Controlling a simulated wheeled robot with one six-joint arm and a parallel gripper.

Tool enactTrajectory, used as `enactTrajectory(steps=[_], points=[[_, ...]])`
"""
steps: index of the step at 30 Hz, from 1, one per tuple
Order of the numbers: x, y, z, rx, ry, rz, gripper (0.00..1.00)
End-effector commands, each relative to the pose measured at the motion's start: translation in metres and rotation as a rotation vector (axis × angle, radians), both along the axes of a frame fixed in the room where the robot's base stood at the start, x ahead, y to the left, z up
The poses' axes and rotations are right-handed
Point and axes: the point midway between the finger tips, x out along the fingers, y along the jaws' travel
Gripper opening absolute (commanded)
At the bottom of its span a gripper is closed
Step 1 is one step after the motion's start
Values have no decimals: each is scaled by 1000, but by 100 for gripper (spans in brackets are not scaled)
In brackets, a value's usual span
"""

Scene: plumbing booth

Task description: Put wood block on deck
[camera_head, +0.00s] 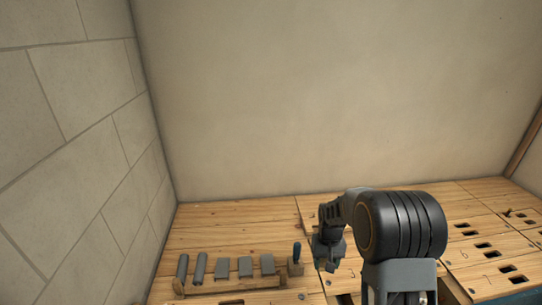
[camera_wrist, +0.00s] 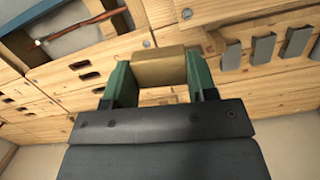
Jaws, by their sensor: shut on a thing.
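The wood block (camera_wrist: 158,68) is a plain tan block in the wrist view, held crosswise between the green fingers of my gripper (camera_wrist: 158,84). The gripper is shut on it. The wooden deck (camera_head: 235,219) is a plank surface across the bottom of the head view, and it fills much of the wrist view (camera_wrist: 40,105) behind the block. In the head view my gripper (camera_head: 328,262) is over the deck, right of the tool rack, and the block cannot be made out there. I cannot tell whether the block touches the deck.
A wooden rack (camera_head: 235,292) with several grey pieces stands at the front left. Slotted deck panels (camera_head: 485,246) lie to the right. The deck behind the rack is clear up to the wall.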

Motion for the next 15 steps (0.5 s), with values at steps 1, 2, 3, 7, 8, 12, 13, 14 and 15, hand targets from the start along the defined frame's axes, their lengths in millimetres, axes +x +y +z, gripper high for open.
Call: enactTrajectory(steps=[1,2,3,7,8,12,13,14,15], points=[[6,8,11,0,-5,16,30],[4,9,17,1,-1,18,30],[3,8,23,0,2,14,30],[3,7,39,1,1,12,30],[2,7,44,1,1,11,30],[1,7,70,2,1,10,30],[1,7,76,2,1,10,30],[0,7,83,2,1,10,30],[0,7,92,2,2,10,30]])
